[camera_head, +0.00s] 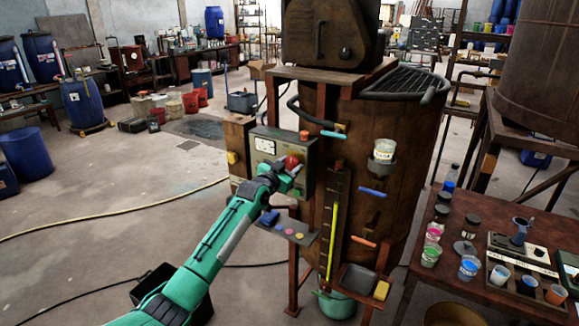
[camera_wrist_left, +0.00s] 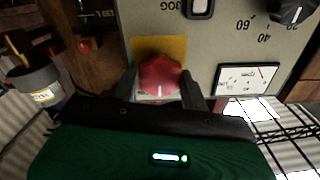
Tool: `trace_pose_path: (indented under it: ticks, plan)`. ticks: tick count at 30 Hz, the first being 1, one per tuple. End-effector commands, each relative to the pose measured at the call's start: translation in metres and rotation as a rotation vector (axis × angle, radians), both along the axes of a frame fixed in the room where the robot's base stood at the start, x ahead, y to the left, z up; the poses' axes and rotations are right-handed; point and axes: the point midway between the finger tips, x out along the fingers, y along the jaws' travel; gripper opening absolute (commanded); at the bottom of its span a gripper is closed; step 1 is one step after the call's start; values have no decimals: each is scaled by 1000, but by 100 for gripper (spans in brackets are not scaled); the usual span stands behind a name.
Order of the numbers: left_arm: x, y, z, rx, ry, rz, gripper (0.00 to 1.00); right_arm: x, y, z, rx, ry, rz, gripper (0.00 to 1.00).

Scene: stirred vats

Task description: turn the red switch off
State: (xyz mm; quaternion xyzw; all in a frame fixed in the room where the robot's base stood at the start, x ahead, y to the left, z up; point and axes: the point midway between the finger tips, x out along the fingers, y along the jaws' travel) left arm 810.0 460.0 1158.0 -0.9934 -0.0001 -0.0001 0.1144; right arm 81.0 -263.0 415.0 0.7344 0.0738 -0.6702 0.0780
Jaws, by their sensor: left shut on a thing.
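The red switch (camera_wrist_left: 160,78) is a faceted red knob on a yellow plate (camera_wrist_left: 173,45) on a grey control panel (camera_wrist_left: 215,45). My left gripper (camera_head: 287,169) is at the panel. In the left wrist view its two dark fingers (camera_wrist_left: 159,80) are shut on the red switch, one on each side. A pale mark shows on the knob's lower part in that view. My right gripper is not in view.
The panel also carries a white-faced meter (camera_wrist_left: 247,78) and a dark knob (camera_wrist_left: 290,10). A rusty vat (camera_head: 350,150) stands right of the panel. A small shelf with coloured buttons (camera_head: 287,228) sits below. A table (camera_head: 465,290) with cups is at right; open floor lies left.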

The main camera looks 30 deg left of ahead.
Motion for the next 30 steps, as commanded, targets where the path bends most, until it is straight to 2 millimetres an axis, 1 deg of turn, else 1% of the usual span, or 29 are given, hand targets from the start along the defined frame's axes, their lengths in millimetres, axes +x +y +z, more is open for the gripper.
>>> trace_pose_path:
  ticks: [18, 24, 30]
  plan:
    - [0, -1, -1, -574, 2, -1, 22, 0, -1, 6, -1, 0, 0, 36]
    - [0, -1, -1, -716, 3, 0, 22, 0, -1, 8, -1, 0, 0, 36]
    - [0, 0, -1, -812, 4, 1, 22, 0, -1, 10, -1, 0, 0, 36]
